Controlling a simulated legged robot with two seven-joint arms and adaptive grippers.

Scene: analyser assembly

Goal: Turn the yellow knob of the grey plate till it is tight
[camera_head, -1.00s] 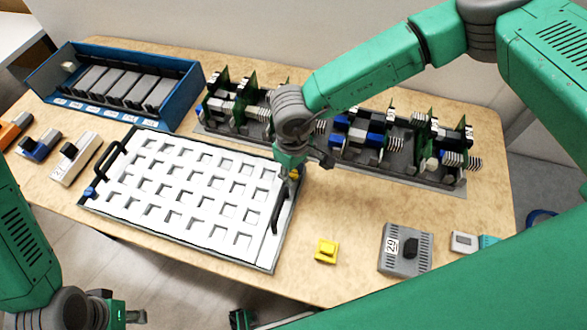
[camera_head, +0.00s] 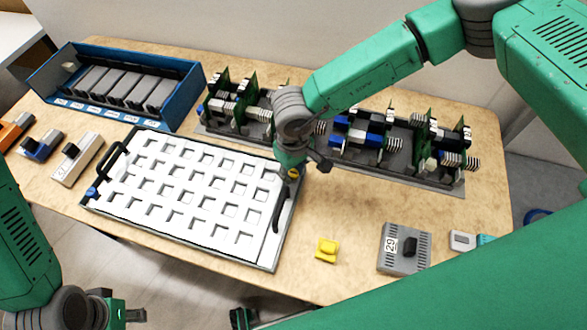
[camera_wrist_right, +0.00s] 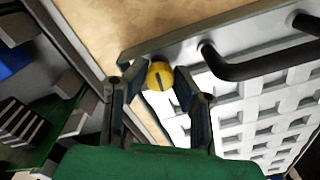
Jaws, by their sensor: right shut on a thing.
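The grey plate (camera_head: 270,262) lies flat on the table with a white grid of square holes on it. Its yellow knob (camera_head: 293,174) is at the back right corner, partly hidden by my right gripper (camera_head: 291,170). In the right wrist view the yellow knob (camera_wrist_right: 160,76), with a dark slot across its face, sits between the two fingers of my right gripper (camera_wrist_right: 160,90), which is shut on it. My left gripper (camera_head: 128,315) is low at the left, away from the plate and partly cut off by the frame; its jaws are unclear.
A black handle (camera_head: 279,207) stands on the plate's right side, close to the knob; a blue knob (camera_head: 91,192) is at its left. Behind are a blue box (camera_head: 170,115) and a rack of circuit boards (camera_head: 400,170). A yellow block (camera_head: 327,250) and a grey module (camera_head: 405,263) lie to the right.

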